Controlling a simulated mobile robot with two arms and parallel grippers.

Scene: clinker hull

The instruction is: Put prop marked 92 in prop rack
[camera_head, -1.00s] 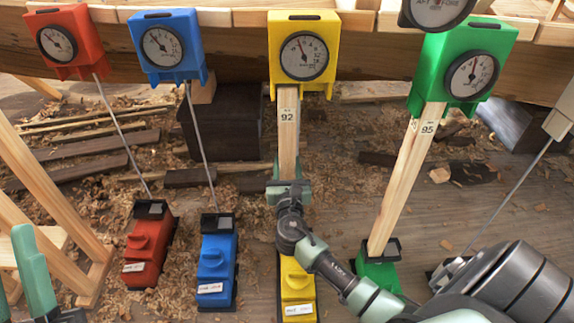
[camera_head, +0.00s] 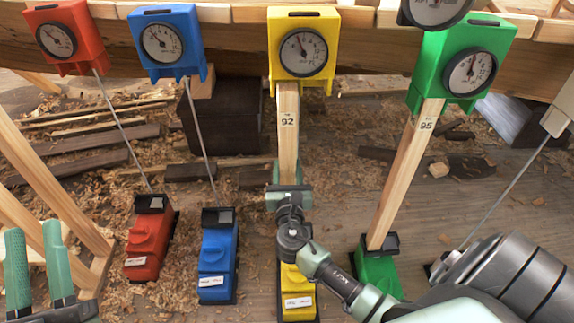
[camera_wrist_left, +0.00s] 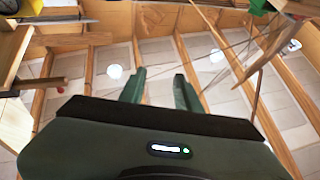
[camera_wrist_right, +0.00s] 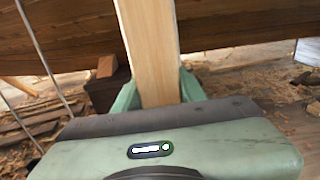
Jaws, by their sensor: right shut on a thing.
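The prop marked 92 (camera_head: 288,130) is a pale wooden post with a number label. It stands upright under a yellow gauge box (camera_head: 303,48) fixed at the hull, above a yellow base (camera_head: 297,295). My right gripper (camera_head: 289,190) is shut on the post's lower part, just above the base. The right wrist view shows the post (camera_wrist_right: 150,50) rising between the fingers. The post's lower end is hidden behind the gripper. My left gripper (camera_head: 38,265) is open and empty at the lower left, and its parted fingers also show in the left wrist view (camera_wrist_left: 160,92). I cannot identify the prop rack.
A green gauge (camera_head: 463,65) with a post marked 95 (camera_head: 405,175) stands to the right on a green base (camera_head: 378,275). Red (camera_head: 148,240) and blue (camera_head: 216,258) bases with thin rods stand left. A wooden frame (camera_head: 60,200) is at far left. Shavings cover the floor.

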